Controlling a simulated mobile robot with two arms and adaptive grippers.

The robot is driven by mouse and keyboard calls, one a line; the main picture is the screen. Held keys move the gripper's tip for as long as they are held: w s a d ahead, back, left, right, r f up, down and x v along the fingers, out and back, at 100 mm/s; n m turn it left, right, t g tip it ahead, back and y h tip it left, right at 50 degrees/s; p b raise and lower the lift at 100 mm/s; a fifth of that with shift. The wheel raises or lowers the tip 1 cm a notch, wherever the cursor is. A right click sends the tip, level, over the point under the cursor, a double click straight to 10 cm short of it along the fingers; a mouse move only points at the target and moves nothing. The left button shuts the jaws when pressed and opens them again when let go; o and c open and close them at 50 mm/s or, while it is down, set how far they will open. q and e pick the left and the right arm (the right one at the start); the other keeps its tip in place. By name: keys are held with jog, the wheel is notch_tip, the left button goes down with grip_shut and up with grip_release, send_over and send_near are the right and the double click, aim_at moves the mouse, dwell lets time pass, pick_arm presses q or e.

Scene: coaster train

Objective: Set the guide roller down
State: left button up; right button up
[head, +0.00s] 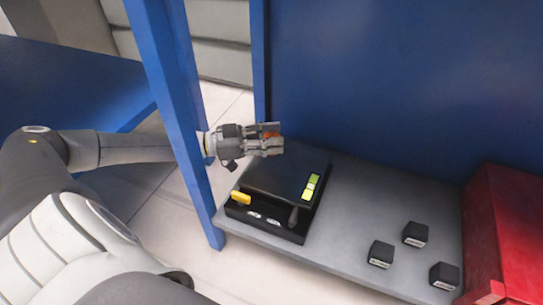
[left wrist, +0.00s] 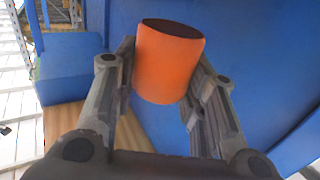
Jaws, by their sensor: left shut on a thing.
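The guide roller appears to be the orange cylinder with a dark end face (left wrist: 170,65). It is held between the two fingers of my left gripper (head: 274,142) in the left wrist view. Only a small orange part of it (head: 270,127) shows in the head view, the rest hidden by the fingers. My left gripper is shut on it and points right, by the far left corner of a black case (head: 285,172). The roller's height above the surfaces below is hard to tell. My right gripper is not in view.
Several dark blocks, one here (head: 381,254), stand to the right, near a red box (head: 500,240). A blue post (head: 178,110) crosses my left forearm. Mid-shelf is clear.

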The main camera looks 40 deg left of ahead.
pick_arm(q)
jog(key=shift+f+b, duration=1.5)
jog(key=shift+f, duration=0.7)
jog(key=shift+r, duration=0.1)
jog(key=o, duration=1.1)
jog(key=shift+o, duration=0.2)
